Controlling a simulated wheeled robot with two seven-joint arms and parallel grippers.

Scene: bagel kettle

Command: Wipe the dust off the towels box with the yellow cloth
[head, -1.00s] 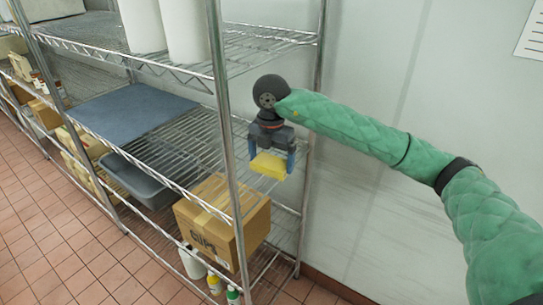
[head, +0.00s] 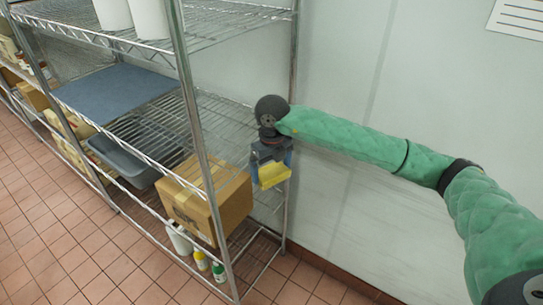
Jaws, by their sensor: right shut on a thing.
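My right gripper (head: 272,170) is shut on the yellow cloth (head: 273,176), which hangs below its fingers like a folded pad. The gripper points down beside the right end of the wire shelf. A brown cardboard box (head: 222,203) with dark printing on its front stands on a lower shelf, left of and below the cloth. The cloth looks apart from the box. The printing is too small to read, so I cannot tell if this is the towels box, and I make out no dust on it. My left gripper is not in view.
The metal shelf rack (head: 196,140) has upright posts and wire shelves around the box. A grey bin (head: 135,155) stands left of the box, and a blue-grey mat (head: 115,92) lies above. Several bottles (head: 201,260) stand below. The wall (head: 350,210) is close on the right.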

